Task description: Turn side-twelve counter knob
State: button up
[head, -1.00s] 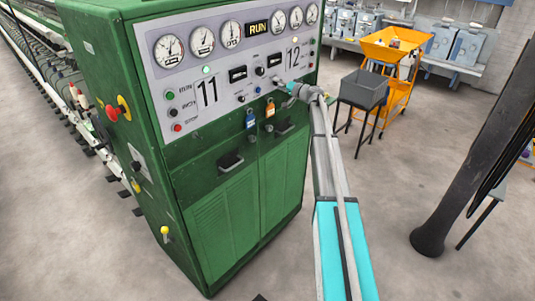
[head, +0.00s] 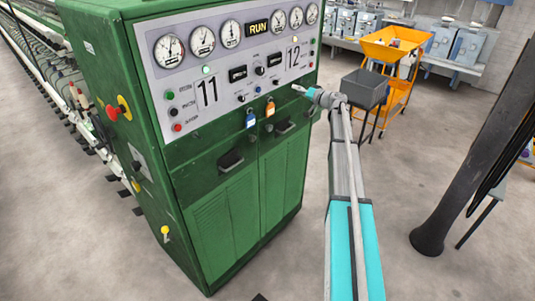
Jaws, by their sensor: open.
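The green machine cabinet has a pale control panel (head: 222,75) with a side marked 11 and a side marked 12 (head: 293,56). On the side-twelve part, a small dark knob (head: 276,80) shows below the black counter window (head: 274,60). My gripper (head: 297,88) is just in front of and to the right of the panel's lower right part, apart from the knob. It is open and empty. The fingertips are small in this view.
A grey bin on a dark stand (head: 364,88) and an orange cart (head: 394,48) stand behind my arm at the right. A dark post (head: 478,150) rises at the far right. Two padlock-like tags (head: 250,118) hang on the cabinet. The floor in front is clear.

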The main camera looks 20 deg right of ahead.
jog(key=s+a+f+n+g+b, duration=0.1)
jog(key=s+a+f+g+b, duration=0.2)
jog(key=s+a+f+b, duration=0.2)
jog(key=s+a+f+n+g+b, duration=0.1)
jog(key=s+a+f+g+b, duration=0.3)
jog(key=s+a+f, duration=0.4)
jog(key=shift+s+a+f+b, duration=0.35)
jog(key=shift+a+f+b, duration=0.2)
jog(key=shift+a+f, duration=2.3)
jog(key=shift+d+f, duration=0.25)
jog(key=shift+d, duration=0.05)
jog(key=s+a+f+n+g+h+b, duration=0.1)
jog(key=s+a+f+g+h, duration=0.15)
jog(key=s+a+f, duration=0.4)
jog(key=s+a+f+g+h+b, duration=0.1)
jog(key=s+a+f+g+h, duration=0.2)
jog(key=s, duration=0.6)
jog(key=s+a+f+g+h, duration=0.1)
jog(key=s+h, duration=0.1)
jog(key=s, duration=0.5)
jog(key=s+a+f+g+h+b, duration=0.1)
jog(key=s+f+h, duration=0.1)
jog(key=s, duration=0.5)
jog(key=shift+s+m, duration=0.3)
jog(key=shift+a+g, duration=0.1)
jog(key=shift+g, duration=0.15)
jog(key=shift+c, duration=0.3)
